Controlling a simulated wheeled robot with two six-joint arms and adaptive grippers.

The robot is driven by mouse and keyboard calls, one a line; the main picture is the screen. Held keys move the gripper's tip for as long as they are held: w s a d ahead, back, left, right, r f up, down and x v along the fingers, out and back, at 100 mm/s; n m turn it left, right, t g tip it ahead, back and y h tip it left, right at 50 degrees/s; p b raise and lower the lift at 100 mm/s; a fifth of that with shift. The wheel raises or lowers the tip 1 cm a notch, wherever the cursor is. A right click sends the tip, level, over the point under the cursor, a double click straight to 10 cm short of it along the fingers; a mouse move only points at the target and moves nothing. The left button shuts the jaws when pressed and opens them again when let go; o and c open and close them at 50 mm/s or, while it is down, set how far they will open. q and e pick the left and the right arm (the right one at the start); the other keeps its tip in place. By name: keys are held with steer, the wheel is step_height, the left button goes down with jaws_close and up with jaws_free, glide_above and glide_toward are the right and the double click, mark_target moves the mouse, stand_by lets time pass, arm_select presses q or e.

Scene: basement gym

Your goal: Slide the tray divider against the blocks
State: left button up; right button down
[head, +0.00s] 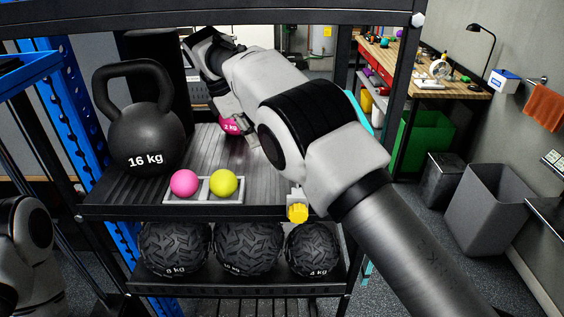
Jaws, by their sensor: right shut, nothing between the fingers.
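A small light tray (203,202) sits at the front edge of the upper shelf. It holds a pink ball (184,183) on the left and a yellow-green ball (223,183) on the right. A thin divider (203,188) shows between the balls. No blocks can be made out. My right gripper (247,138) is shut and empty behind the tray, pointing down near the shelf, beside a pink 2 kg weight (230,125) that it partly hides. My right arm covers the shelf's right side. My left arm shows only at the lower left edge; its gripper is out of view.
A black 16 kg kettlebell (145,120) stands left of the tray. Several textured balls, including a middle one (248,247), fill the lower shelf. A yellow knob (297,213) is at the shelf's front right. Bare shelf (205,150) lies behind the tray.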

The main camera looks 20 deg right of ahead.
mark_target(265, 174)
steer(key=x, duration=0.3)
steer(key=shift+s+d+f, duration=0.15)
steer(key=shift+s+f, duration=0.05)
steer(key=shift+s, duration=0.15)
steer(key=f, duration=0.1)
steer(key=d+f+p, duration=0.1)
steer(key=w+f, duration=0.1)
steer(key=f, duration=0.1)
steer(key=shift+d+p, duration=0.15)
steer(key=shift+p, duration=0.2)
steer(key=d+p, duration=0.1)
steer(key=s+d+p, duration=0.1)
steer(key=d, duration=0.1)
steer(key=shift+s+d+f, duration=0.1)
steer(key=shift+s, duration=0.1)
steer(key=shift+f, duration=0.25)
steer(key=shift+f, duration=0.1)
